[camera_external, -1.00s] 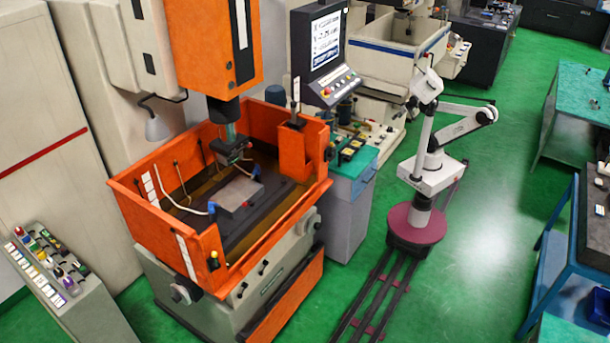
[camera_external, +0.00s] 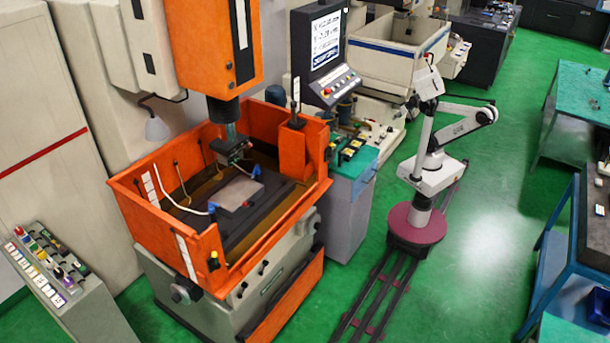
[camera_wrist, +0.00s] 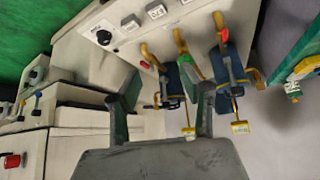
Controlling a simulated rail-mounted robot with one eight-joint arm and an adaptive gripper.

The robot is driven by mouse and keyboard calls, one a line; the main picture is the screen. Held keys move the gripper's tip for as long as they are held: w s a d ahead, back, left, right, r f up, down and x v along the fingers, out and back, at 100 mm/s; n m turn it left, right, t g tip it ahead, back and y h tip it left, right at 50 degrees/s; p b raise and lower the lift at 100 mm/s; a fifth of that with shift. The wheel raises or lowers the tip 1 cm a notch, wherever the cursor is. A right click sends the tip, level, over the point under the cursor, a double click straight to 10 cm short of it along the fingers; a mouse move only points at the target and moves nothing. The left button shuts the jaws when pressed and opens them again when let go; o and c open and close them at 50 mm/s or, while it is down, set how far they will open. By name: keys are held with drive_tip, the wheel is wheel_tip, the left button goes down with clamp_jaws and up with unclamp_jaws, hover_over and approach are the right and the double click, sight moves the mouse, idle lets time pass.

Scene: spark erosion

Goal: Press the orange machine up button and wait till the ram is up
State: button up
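The orange machine (camera_external: 210,45) stands left of centre in the external view. Its dark ram (camera_external: 224,108) carries an electrode holder (camera_external: 232,145) low in the orange tank (camera_external: 185,255), above a grey block (camera_external: 240,192). A control panel (camera_external: 338,86) with several small buttons sits under the screen; I cannot tell which is the up button. My gripper (camera_wrist: 165,95) is open and empty in the wrist view, its two dark fingers well apart.
The wrist view shows a pale panel with a black knob (camera_wrist: 103,37), yellow-and-blue fittings (camera_wrist: 228,65) and a red knob (camera_wrist: 11,161). A button console (camera_external: 45,265) stands at lower left. A teal-topped cabinet (camera_external: 350,185) stands between machine and arm. Green floor is clear right of my rail.

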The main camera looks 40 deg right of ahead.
clamp_jaws()
idle(1.3)
